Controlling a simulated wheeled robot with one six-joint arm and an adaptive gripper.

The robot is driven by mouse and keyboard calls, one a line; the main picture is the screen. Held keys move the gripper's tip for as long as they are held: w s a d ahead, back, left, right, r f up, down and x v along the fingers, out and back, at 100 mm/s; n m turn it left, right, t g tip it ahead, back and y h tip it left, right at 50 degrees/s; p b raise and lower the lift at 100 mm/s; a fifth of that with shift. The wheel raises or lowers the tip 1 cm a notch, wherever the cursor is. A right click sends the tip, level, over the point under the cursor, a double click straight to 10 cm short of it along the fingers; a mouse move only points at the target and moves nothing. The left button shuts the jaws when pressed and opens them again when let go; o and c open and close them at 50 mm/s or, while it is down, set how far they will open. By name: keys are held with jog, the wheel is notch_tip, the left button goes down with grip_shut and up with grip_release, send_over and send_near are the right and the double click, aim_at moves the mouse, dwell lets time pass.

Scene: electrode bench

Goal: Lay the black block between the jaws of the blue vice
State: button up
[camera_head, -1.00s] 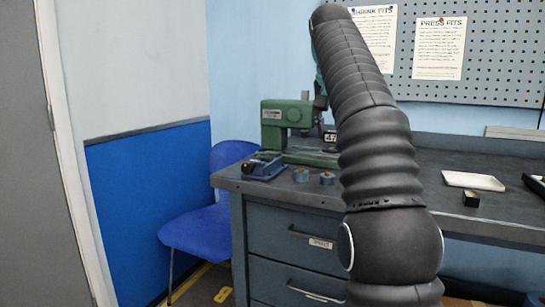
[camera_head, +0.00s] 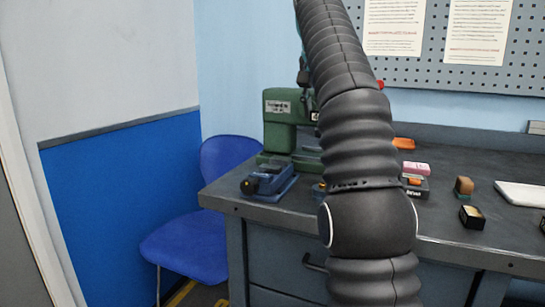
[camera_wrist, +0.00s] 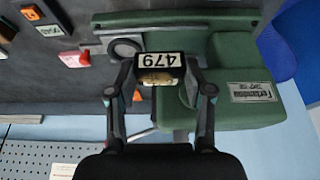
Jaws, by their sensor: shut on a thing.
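The black block (camera_wrist: 159,60) carries a white label reading 479 and has a tan face. My gripper (camera_wrist: 159,74) is shut on it, one finger at each side, in the wrist view. In that view the block is in front of the green press. The blue vice (camera_head: 268,183) sits at the left front corner of the bench, in front of the press, with a dark knob at its left end. Its jaw gap is not clear at this size.
The green press (camera_head: 285,128) stands behind the vice. A blue chair (camera_head: 190,245) stands left of the bench.

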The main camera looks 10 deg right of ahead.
jog(key=a+f, duration=0.2)
jog(key=a, duration=0.1)
jog(key=a+f, duration=0.2)
jog(key=a, duration=0.2)
jog(key=w+a+f+b, duration=0.1)
jog(key=a+f, duration=0.1)
jog(key=a, duration=0.1)
jog(key=shift+a+f, duration=0.2)
notch_tip(320, 180, down, 4)
jog(key=shift+f+b, duration=0.1)
jog(key=shift+b, duration=0.9)
grip_shut()
jog(key=shift+a, duration=0.1)
jog(key=o, duration=1.4)
grip_release()
jog(key=p+v, duration=0.3)
jog(key=v, duration=0.9)
